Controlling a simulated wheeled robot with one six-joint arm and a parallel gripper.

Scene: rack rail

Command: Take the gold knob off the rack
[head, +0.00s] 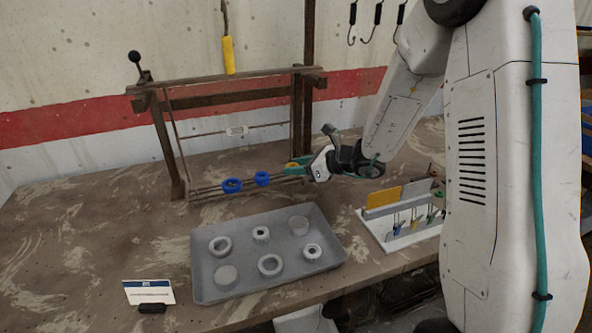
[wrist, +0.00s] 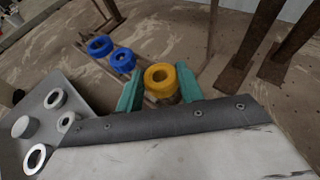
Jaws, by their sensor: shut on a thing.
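The gold knob (wrist: 160,80) is a thick yellow ring with a hole in its middle. In the wrist view it sits between the two teal fingers of my gripper (wrist: 159,88), which are closed on its sides. In the head view my gripper (head: 296,166) is at the right end of the rack's low rails, and the knob shows only as a small yellow patch there. The wooden rack (head: 228,100) stands at the back of the bench. I cannot tell whether the knob still touches the rails.
Two blue knobs (head: 231,185) sit on the rails left of my gripper. A grey tray (head: 204,292) with several round parts lies in front. A white holder (head: 385,243) with upright plates and small tools stands at the right. A small card (head: 149,291) stands front left.

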